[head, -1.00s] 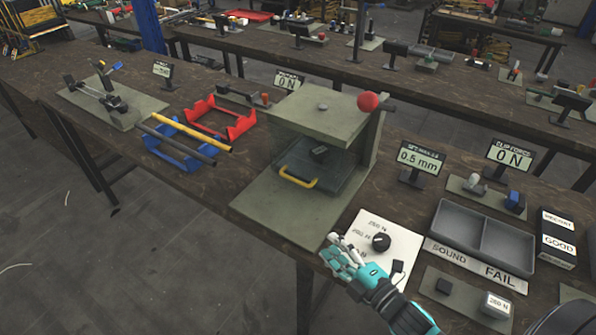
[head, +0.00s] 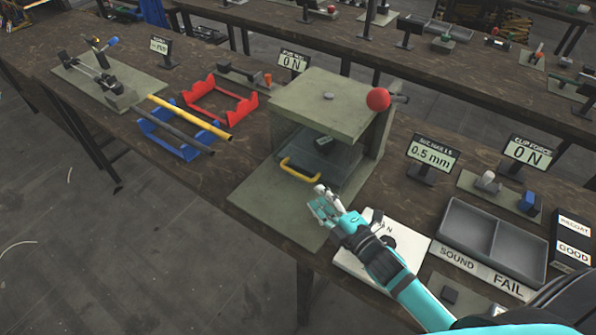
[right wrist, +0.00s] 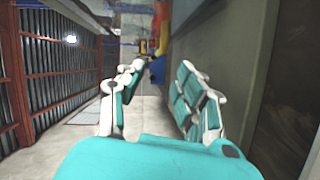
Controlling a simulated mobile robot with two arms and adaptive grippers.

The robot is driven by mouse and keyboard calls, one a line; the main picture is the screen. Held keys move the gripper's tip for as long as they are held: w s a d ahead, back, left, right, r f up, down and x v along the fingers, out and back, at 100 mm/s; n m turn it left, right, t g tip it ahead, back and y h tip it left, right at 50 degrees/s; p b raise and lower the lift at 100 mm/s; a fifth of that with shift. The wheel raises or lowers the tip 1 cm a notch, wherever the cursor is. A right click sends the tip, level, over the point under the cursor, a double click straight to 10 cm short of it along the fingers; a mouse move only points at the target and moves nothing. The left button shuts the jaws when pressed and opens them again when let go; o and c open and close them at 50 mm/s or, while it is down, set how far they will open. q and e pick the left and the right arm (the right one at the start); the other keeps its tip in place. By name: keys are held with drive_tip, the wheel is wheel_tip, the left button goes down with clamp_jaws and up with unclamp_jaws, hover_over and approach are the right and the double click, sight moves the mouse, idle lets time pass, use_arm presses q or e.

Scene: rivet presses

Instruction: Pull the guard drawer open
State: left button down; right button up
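The press (head: 328,103) stands on a grey-green base plate on the bench. The guard drawer (head: 322,163) is a see-through box under the press top, with a small dark block visible inside. Its yellow handle (head: 300,169) is on the front. My right gripper (head: 325,203) is just in front of the handle, to its lower right, and does not appear to touch it. In the right wrist view my right gripper (right wrist: 158,92) has its fingers apart with nothing between them. My left gripper is not in view.
A red ball knob (head: 378,99) sticks out at the press's right. A white dial plate (head: 405,243) lies partly under my right arm. A grey two-part tray (head: 468,224) is at right. Red (head: 243,110) and blue (head: 160,140) racks stand left. The base plate left of my gripper is clear.

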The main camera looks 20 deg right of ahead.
sight(298, 175)
drive_tip(key=p+x, duration=0.1)
drive_tip(key=x, duration=0.9)
drive_tip(key=shift+w+a, duration=0.1)
drive_tip(key=shift+w, duration=0.2)
clamp_jaws()
drive_tip(key=shift+f, duration=0.1)
